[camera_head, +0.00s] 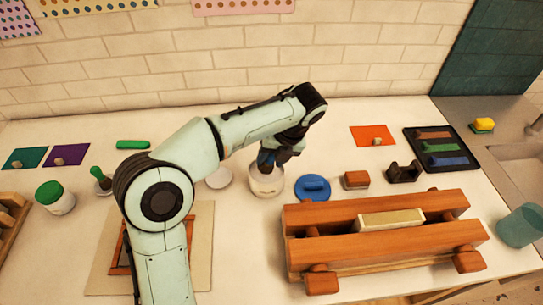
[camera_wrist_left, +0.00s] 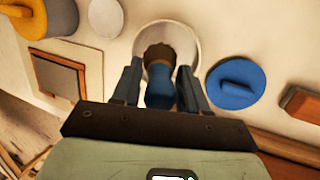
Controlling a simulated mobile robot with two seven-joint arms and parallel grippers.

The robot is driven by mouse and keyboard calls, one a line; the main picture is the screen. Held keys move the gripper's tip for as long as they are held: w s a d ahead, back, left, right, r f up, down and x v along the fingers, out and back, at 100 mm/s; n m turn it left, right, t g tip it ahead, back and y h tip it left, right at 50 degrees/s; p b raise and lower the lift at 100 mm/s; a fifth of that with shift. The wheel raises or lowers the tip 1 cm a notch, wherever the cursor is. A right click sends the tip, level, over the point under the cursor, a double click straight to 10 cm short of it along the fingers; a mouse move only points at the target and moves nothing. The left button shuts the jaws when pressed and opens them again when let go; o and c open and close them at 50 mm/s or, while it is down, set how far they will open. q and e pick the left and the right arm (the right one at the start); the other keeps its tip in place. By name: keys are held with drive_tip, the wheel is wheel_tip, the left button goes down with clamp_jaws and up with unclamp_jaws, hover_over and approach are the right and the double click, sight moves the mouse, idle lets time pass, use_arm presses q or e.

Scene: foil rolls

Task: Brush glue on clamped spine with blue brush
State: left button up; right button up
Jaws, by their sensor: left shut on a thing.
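The blue brush (camera_wrist_left: 160,88) is between the fingers of my left gripper (camera_wrist_left: 158,80) in the left wrist view, its brownish end within the outline of the white pot (camera_wrist_left: 192,40). In the head view my left gripper (camera_head: 277,150) is above the white pot (camera_head: 267,187), shut on the brush; I cannot tell how deep the brush reaches. The wooden clamp (camera_head: 340,247) stands at the right front. A cream book block (camera_head: 390,219) sits between its bars with its spine upward. My right gripper is not in view.
A blue lid (camera_head: 312,188) lies right of the pot, and a white disc (camera_head: 219,178) lies left. A small wooden block (camera_head: 356,180) and a dark holder (camera_head: 404,172) stand behind the clamp. A green-lidded jar (camera_head: 54,198) is far left. A teal cup (camera_head: 519,227) stands at right.

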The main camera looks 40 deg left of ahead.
use_arm(q)
drive_tip(key=shift+f, duration=0.55)
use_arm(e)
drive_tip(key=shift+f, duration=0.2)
use_arm(q)
drive_tip(key=shift+f, duration=0.15)
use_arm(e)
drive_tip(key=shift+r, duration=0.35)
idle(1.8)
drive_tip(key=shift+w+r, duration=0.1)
